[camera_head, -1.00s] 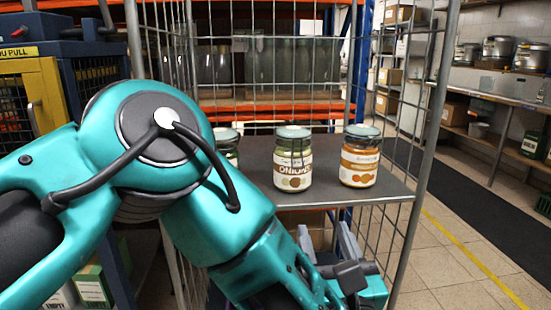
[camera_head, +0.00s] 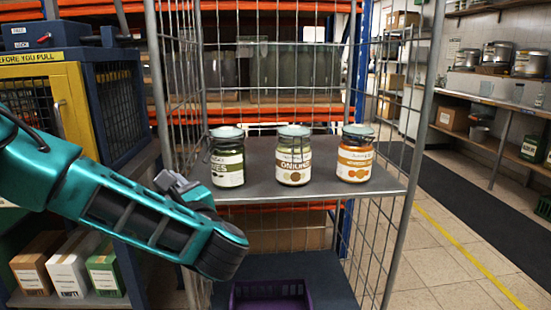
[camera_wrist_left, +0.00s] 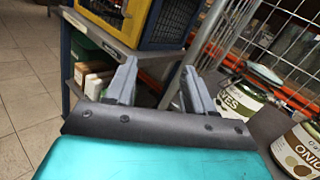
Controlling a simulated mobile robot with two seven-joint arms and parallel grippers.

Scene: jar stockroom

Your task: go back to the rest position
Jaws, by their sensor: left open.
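My left arm comes in from the left, and its left gripper (camera_head: 175,183) is beside the cage trolley's left front post, left of the jars. In the left wrist view the two fingers (camera_wrist_left: 159,70) stand apart with nothing between them. Three lidded glass jars stand upright in a row on the grey trolley shelf (camera_head: 262,190): a green one (camera_head: 227,165) whose label ends in "ES", an onions jar (camera_head: 293,162) and an orange one (camera_head: 355,160). The gripper is apart from the jars. My right gripper is not in view.
A yellow-and-blue cage cabinet (camera_head: 75,110) stands at left, with small cartons (camera_head: 68,272) on a shelf below. A purple crate (camera_head: 270,296) sits on the trolley's lower deck. Wire mesh sides bound the trolley. The aisle floor at right (camera_head: 450,255) is clear.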

